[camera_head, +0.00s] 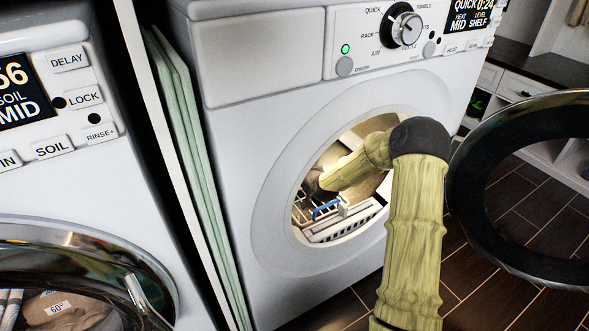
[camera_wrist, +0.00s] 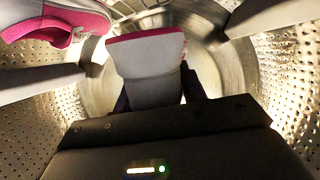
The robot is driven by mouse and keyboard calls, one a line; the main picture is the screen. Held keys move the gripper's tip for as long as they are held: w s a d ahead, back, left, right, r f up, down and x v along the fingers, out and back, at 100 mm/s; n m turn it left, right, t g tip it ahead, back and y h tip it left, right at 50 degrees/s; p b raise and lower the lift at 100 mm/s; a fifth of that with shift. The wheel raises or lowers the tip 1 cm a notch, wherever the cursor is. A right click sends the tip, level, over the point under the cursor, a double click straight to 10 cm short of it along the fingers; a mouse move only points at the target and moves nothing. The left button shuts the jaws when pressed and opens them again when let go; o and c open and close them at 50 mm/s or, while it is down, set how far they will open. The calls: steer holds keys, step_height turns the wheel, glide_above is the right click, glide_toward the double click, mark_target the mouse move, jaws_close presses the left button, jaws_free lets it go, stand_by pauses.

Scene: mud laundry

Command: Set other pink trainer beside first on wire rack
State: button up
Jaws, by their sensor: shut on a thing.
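My gripper (camera_wrist: 155,88) is inside the drum of the open dryer, shut on a pink trainer (camera_wrist: 148,55). The held trainer shows a pale grey-white face and a pink edge at its far end. The other pink trainer (camera_wrist: 58,22), pink with white, is at the upper left of the wrist view, apart from the held one. In the head view, part of the wire rack (camera_head: 304,208) shows low in the door opening. My arm hides much of the opening there, and I cannot make out either trainer. I cannot tell whether the held trainer touches the rack.
The dryer's round door (camera_head: 466,200) stands open at the right. The perforated drum wall (camera_wrist: 285,85) surrounds my gripper closely, with raised vanes (camera_wrist: 35,82) on its sides. A second machine (camera_head: 60,185) stands at the left, with folded green panels (camera_head: 190,170) between the two.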

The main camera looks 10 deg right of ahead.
step_height(320, 180, down, 5)
steer(key=b, duration=0.2)
steer(key=shift+f+b, duration=0.15)
steer(key=shift+b, duration=0.2)
steer(key=shift+a+f+b, duration=0.1)
steer(key=shift+f+b, duration=0.3)
steer(key=shift+f, duration=0.35)
steer(key=shift+f+b, duration=0.5)
steer(key=shift+f, duration=0.55)
steer(key=o, duration=1.3)
steer(key=shift+r, duration=0.1)
step_height(320, 180, up, 10)
steer(key=p, duration=0.6)
